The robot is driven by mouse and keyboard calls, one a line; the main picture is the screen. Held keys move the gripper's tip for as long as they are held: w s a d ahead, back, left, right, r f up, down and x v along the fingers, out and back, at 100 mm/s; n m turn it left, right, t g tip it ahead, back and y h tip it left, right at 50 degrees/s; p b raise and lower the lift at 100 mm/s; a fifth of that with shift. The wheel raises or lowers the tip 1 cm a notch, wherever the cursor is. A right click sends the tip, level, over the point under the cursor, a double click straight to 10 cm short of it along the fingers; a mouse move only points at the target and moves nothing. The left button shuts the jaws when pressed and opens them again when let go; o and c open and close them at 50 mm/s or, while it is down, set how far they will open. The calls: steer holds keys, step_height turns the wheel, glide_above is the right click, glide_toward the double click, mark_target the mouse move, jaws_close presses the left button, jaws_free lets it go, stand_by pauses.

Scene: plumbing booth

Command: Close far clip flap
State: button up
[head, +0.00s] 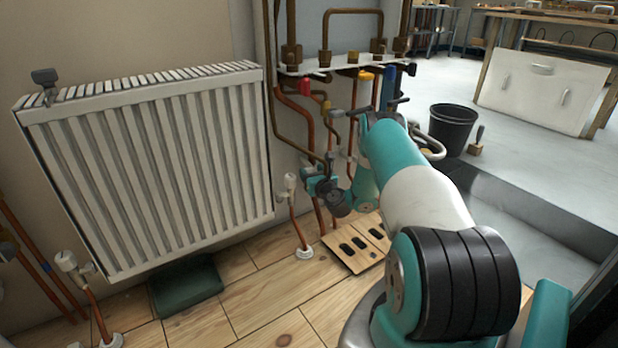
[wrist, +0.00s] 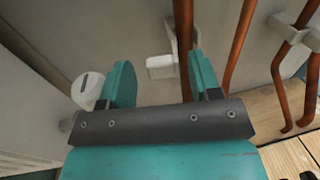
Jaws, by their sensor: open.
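My gripper (wrist: 162,72) is open and empty in the wrist view, its two teal fingers spread and pointing towards the wall. A white pipe clip (wrist: 160,66) on the wall shows between the fingertips, beside a copper pipe (wrist: 184,40) that passes near the right finger. I cannot make out the position of its flap. A second white clip (wrist: 291,28) sits at the upper right, by another copper pipe. Which one is the far clip I cannot tell. In the head view my gripper (head: 312,180) is low beside the radiator's right end; the clips there are too small or hidden.
A white radiator (head: 150,165) fills the left. Its white valve (head: 290,182) stands close to my gripper, and a white round knob (wrist: 87,90) shows left of the fingers. A slotted wooden board (head: 358,243) lies on the floor. A black bucket (head: 452,128) stands at right.

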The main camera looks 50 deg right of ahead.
steer(key=shift+b+x, duration=0.35)
steer(key=shift+x, duration=0.95)
steer(key=c, duration=0.9)
steer(key=shift+o, duration=0.2)
steer(key=shift+f, duration=0.1)
